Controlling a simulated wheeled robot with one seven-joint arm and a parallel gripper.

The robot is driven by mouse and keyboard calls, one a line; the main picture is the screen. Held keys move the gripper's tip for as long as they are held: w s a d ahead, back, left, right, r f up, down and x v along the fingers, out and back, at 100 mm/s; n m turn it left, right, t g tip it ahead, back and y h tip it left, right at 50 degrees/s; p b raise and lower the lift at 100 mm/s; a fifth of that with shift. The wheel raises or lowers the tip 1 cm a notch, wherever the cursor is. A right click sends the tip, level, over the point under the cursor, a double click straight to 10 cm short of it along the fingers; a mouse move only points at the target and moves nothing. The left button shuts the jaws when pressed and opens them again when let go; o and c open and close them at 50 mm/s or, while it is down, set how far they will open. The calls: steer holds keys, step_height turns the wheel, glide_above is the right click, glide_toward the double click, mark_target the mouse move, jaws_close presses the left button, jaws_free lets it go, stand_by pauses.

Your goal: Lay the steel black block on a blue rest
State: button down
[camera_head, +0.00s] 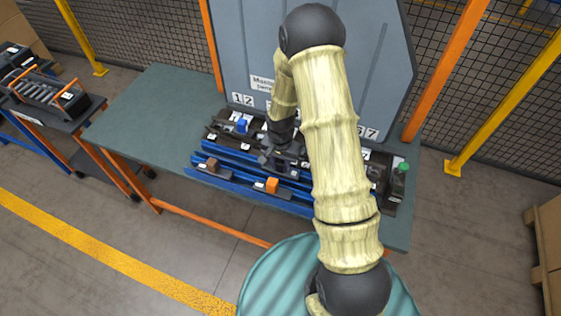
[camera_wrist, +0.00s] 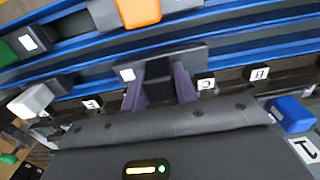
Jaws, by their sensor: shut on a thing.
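My gripper (camera_wrist: 159,88) is shut on a black block (camera_wrist: 158,79), with one finger on each side of it. A grey plate with a white tag shows at the block in the wrist view. In the head view my gripper (camera_head: 278,160) is over the long blue rests (camera_head: 225,157) on the bench, and the block is too small to make out there. The blue rests also show in the wrist view (camera_wrist: 245,38), just beyond the block. I cannot tell whether the block touches a rest.
An orange block (camera_head: 272,185) and a brown block (camera_head: 212,164) stand on the front rest. A blue block (camera_head: 242,125) and a green block (camera_head: 403,168) stand on black holders. Labels C (camera_wrist: 206,85) and B (camera_wrist: 259,73) mark holders. The bench's left part (camera_head: 140,120) is clear.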

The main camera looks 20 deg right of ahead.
steer(key=shift+f, duration=0.4)
steer(key=c, duration=1)
jaws_free()
step_height(320, 180, up, 17)
steer(key=shift+r+b, duration=0.2)
steer(key=shift+b, duration=1)
